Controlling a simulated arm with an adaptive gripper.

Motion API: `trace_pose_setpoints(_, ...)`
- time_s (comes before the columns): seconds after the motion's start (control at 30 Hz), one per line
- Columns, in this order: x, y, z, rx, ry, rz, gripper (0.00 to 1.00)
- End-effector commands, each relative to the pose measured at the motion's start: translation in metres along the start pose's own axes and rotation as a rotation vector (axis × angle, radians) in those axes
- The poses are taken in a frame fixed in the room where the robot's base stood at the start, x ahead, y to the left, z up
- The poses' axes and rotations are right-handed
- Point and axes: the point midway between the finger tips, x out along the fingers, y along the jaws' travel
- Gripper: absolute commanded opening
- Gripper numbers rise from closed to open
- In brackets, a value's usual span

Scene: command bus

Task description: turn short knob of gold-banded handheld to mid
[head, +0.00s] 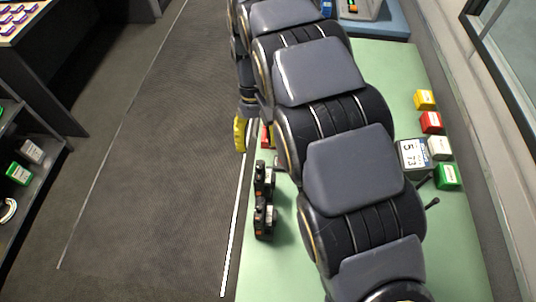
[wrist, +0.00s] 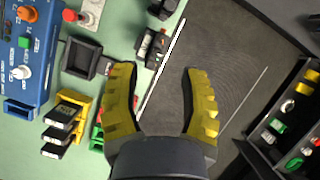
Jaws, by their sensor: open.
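Two black handhelds stand on the green table near its left edge in the head view, a nearer one (head: 264,218) and a farther one (head: 264,180). In the wrist view, one handheld (wrist: 151,46) lies just beyond my left fingertip, and another (wrist: 164,8) is cut by the top edge. I cannot make out a gold band or the knob positions at this size. My gripper (wrist: 160,70) has its yellow fingers spread and empty, pointing over the dark floor beside the table edge. In the head view, one yellow finger (head: 240,133) shows past the table's left edge.
My arm covers much of the green table (head: 285,270). In the wrist view, a blue panel with knobs (wrist: 28,50), a black tray (wrist: 81,60) and a yellow rack with black labelled pieces (wrist: 82,102) are left. Shelves (wrist: 295,110) are right. Coloured boxes (head: 432,122) line the right.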

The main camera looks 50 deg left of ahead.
Motion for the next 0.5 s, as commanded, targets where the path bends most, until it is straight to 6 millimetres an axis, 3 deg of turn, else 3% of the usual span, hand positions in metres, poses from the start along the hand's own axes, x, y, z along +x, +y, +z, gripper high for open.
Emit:
trace_pose_setpoints(0.17,0.011,-0.006,-0.003,-0.014,-0.009,0.003,0.43)
trace_pose_setpoints(0.5,0.061,-0.005,-0.001,-0.012,-0.011,0.003,0.43)
